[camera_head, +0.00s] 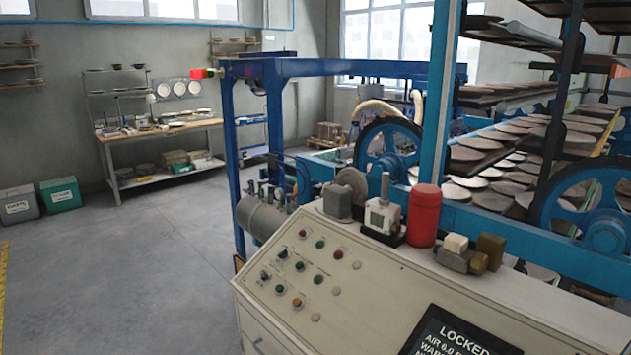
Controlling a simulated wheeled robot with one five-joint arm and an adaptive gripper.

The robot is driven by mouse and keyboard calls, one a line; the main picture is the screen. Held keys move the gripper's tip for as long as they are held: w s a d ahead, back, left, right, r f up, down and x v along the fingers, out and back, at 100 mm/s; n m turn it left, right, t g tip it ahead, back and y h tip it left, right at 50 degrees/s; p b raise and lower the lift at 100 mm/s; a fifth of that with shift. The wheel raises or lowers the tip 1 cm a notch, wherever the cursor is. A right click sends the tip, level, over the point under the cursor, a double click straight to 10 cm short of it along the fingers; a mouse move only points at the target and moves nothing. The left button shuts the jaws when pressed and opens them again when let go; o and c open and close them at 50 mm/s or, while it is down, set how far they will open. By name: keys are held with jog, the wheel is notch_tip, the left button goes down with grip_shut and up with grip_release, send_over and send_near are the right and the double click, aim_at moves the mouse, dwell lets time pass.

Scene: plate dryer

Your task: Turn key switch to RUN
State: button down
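A cream control console (395,300) with a sloped top stands at the lower middle and right. Its panel has several small red, green and orange buttons, such as a green one (319,279) and a red one (338,254). Some dark round knobs (266,275) sit at the panel's left side. Which of these is the key switch is too small to tell. A black screen (450,335) on the console reads "LOCKED" and "AIR 6.0", and its lower part is cut off by the frame. My gripper is not in view.
A red cylinder (423,216) and several small grey and tan blocks stand along the console's back edge. Behind it is a blue machine frame (350,68) with racks of plates. A workbench (165,130) is at the far left. The grey floor (120,260) at left is clear.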

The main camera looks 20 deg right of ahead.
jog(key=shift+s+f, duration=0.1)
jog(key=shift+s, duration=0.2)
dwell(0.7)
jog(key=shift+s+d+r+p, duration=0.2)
jog(key=shift+p, duration=0.35)
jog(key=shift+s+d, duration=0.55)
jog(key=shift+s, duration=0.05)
dwell(0.6)
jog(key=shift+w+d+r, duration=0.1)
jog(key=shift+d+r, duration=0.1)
dwell(0.5)
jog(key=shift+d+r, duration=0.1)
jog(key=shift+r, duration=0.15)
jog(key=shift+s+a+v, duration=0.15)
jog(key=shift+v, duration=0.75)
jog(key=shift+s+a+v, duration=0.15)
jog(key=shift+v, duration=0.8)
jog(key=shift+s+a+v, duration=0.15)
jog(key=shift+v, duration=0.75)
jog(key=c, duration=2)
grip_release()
